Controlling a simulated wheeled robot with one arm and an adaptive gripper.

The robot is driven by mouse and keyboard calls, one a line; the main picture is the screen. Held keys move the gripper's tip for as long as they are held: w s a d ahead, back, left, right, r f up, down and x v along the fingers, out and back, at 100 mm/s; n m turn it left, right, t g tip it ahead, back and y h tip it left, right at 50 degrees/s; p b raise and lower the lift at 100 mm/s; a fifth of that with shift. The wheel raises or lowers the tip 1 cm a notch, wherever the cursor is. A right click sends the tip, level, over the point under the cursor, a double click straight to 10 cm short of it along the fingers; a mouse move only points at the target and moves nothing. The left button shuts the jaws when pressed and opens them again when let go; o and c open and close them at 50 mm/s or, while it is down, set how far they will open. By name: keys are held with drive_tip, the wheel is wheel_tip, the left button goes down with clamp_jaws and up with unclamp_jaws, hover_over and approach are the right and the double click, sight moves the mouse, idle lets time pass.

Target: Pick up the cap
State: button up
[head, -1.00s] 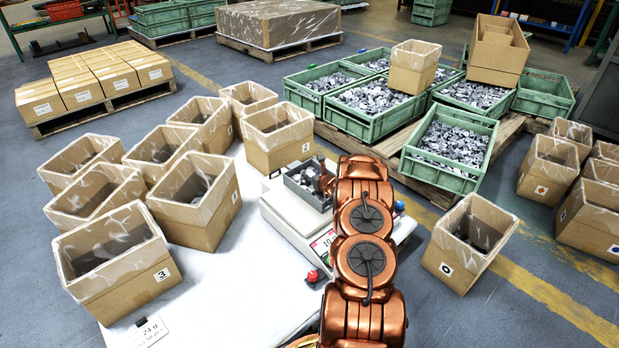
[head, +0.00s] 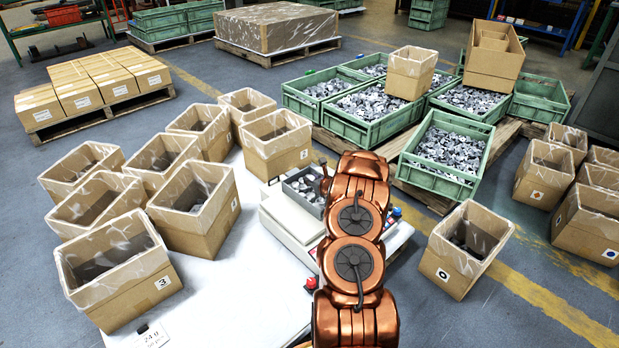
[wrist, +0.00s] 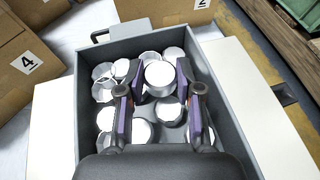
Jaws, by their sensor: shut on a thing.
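A round white cap (wrist: 160,75) sits between the fingertips of my gripper (wrist: 158,82) in the wrist view. My gripper is shut on this cap, above several other white caps in a grey bin (wrist: 228,112). The other caps lie loose on the bin's floor, some tilted. In the head view the grey bin (head: 291,187) stands on the pale bench machine, and my copper arm hides its right side and my gripper. I cannot tell how far the held cap is above the others.
Open cardboard boxes stand left of the bin, including box 3 (head: 122,283). Box 0 (head: 462,256) stands to the right. Green crates (head: 440,160) of metal parts are behind. A red knob (head: 311,283) is near my arm.

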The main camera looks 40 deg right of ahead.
drive_tip(key=s+a+p, duration=0.1)
drive_tip(key=s, duration=0.3)
drive_tip(key=s+a+p, duration=0.1)
drive_tip(key=s+a, duration=0.1)
drive_tip(key=s, duration=0.2)
drive_tip(key=s+a+r+p, duration=0.1)
drive_tip(key=s, duration=0.3)
drive_tip(key=shift+s+a+r+p, duration=0.1)
drive_tip(key=shift+s+a+p, duration=0.2)
drive_tip(key=shift+s+a, duration=0.1)
idle(0.6)
